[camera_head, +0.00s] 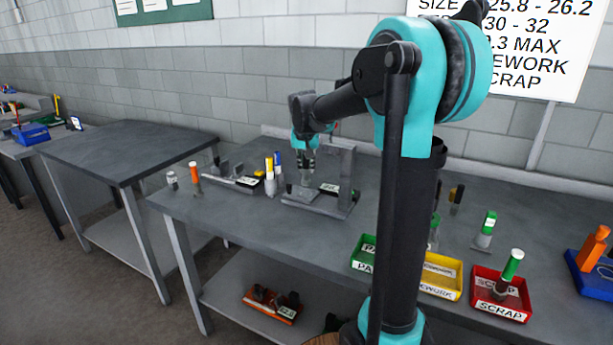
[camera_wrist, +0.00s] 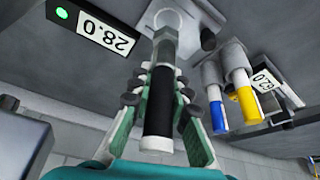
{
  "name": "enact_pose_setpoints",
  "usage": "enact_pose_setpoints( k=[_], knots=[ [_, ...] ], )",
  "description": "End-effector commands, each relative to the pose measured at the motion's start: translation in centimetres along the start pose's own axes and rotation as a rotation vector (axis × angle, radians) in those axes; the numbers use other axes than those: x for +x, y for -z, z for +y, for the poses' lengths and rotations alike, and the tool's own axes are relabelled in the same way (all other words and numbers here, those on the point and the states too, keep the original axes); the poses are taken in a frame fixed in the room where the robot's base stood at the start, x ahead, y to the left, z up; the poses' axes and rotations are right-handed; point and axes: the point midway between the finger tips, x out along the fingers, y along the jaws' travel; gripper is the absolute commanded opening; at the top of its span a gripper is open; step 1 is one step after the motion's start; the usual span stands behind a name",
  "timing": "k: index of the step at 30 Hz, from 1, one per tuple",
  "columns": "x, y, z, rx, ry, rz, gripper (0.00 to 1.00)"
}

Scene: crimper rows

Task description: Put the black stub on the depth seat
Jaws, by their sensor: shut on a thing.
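The stub has a black middle and a grey metal far end. That end points at the pale round depth seat (camera_wrist: 183,22) and overlaps it in the picture; I cannot tell whether it touches. The gauge's display (camera_wrist: 95,29) reads 28.0 with a green light lit. In the head view the stub is too small to make out.
Blue and yellow-handled pieces (camera_wrist: 240,95) stand beside another display (camera_wrist: 265,82). A grey upright (camera_head: 347,170) rises at the gauge's right. Green (camera_head: 361,264), yellow (camera_head: 441,290) and red (camera_head: 483,300) bins line the front. An orange-topped piece (camera_head: 195,178) stands at the left.

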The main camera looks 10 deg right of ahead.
Motion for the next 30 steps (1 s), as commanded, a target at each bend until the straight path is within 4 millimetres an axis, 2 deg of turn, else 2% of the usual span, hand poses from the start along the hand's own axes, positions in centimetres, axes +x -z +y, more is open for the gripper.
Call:
enact_pose_setpoints(
  k=[6, 9, 20, 21, 24, 26, 30],
  knots=[
    [2.6, -1.0, 0.0, 0.0, 0.0, 0.0, 0.0],
    [3.3, -1.4, 0.0, 0.0, 0.0, 0.0, 0.0],
    [3.6, -1.5, 0.0, 0.0, 0.0, 0.0, 0.0],
    [3.6, -1.5, 0.0, 0.0, 0.0, 0.0, 0.2],
    [3.6, -1.5, 0.0, 0.0, 0.0, 0.0, 0.32],
    [3.6, -1.5, 0.0, 0.0, 0.0, 0.0, 0.38],
    [3.6, -1.5, 0.0, 0.0, 0.0, 0.0, 0.38]
  ],
)
